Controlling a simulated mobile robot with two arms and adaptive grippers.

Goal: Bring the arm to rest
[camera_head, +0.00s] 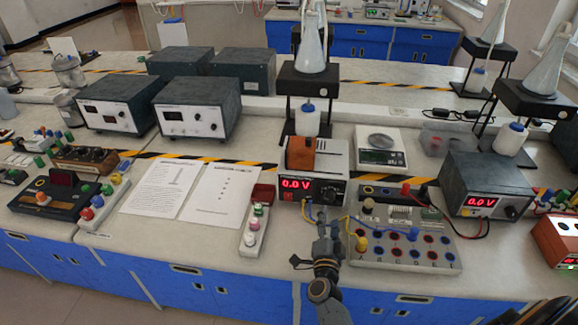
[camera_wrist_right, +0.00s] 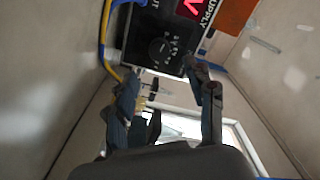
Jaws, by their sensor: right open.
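My right gripper (camera_head: 327,218) is at the front of the bench, just before the front panel of a power supply (camera_head: 335,192) with a red 0.0 V display. The arm reaches up to it from the bottom of the head view. In the right wrist view the two fingers of the gripper (camera_wrist_right: 165,95) stand apart with nothing held between them. The black panel of the power supply (camera_wrist_right: 160,45) with its knob lies beyond the fingertips. Whether a finger touches the panel or the wires cannot be told. My left gripper is not in view.
An orange block (camera_head: 301,155) sits on the power supply. A socket board (camera_head: 400,262) with yellow and blue wires is close on the right. A white strip with buttons (camera_head: 250,238) and paper sheets (camera_head: 165,187) lie left. Bare bench shows along the front edge.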

